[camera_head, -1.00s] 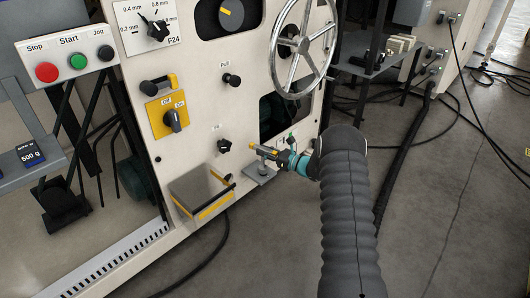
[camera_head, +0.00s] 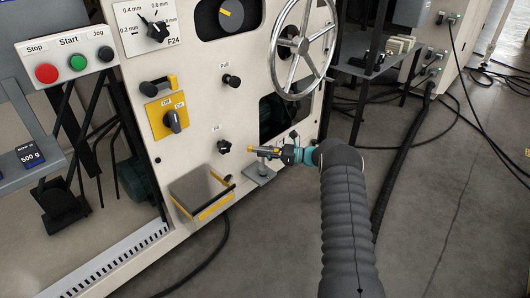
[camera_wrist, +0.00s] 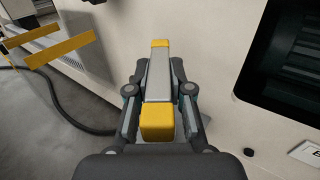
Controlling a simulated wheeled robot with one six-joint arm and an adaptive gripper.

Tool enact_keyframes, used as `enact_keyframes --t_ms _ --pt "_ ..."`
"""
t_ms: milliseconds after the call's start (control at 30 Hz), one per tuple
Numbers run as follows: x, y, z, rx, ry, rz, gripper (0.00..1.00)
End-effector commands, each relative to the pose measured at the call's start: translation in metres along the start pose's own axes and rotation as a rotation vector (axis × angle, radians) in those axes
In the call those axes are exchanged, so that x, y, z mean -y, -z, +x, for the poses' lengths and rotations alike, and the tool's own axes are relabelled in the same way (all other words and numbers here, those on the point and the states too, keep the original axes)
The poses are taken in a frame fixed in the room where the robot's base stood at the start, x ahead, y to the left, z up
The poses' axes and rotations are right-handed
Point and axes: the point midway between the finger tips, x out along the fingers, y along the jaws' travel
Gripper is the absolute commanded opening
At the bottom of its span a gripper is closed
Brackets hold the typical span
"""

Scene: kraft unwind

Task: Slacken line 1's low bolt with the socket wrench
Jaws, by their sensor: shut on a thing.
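The socket wrench (camera_head: 263,150), a grey bar with yellow ends, is held level in front of the cream machine panel. My gripper (camera_head: 280,153) is shut on it from the right. In the wrist view, the wrench (camera_wrist: 159,80) lies between both fingers of my gripper (camera_wrist: 159,68) and its far yellow end points towards the panel. A small grey bracket (camera_head: 260,174) stands out from the panel just below the wrench. I cannot tell whether wrench and bracket touch. I cannot make out the low bolt.
A grey bin with a yellow stripe (camera_head: 213,208) sits left of the bracket. A black knob (camera_head: 224,146) is on the panel left of the wrench. A handwheel (camera_head: 304,46) and a dark opening (camera_head: 275,117) are above. Floor at right is mostly clear.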

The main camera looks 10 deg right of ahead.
Motion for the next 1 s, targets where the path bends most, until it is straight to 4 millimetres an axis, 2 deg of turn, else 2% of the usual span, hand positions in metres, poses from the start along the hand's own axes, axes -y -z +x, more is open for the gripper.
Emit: enact_keyframes --t_ms 367,733,1000 --pt "0.0002 -0.0009 0.0000 0.001 -0.021 -0.001 0.00" --pt "0.0017 -0.0001 0.0000 0.002 -0.178 -0.002 0.00" --pt "0.0009 -0.0014 -0.0003 0.000 -0.215 -0.001 0.00"
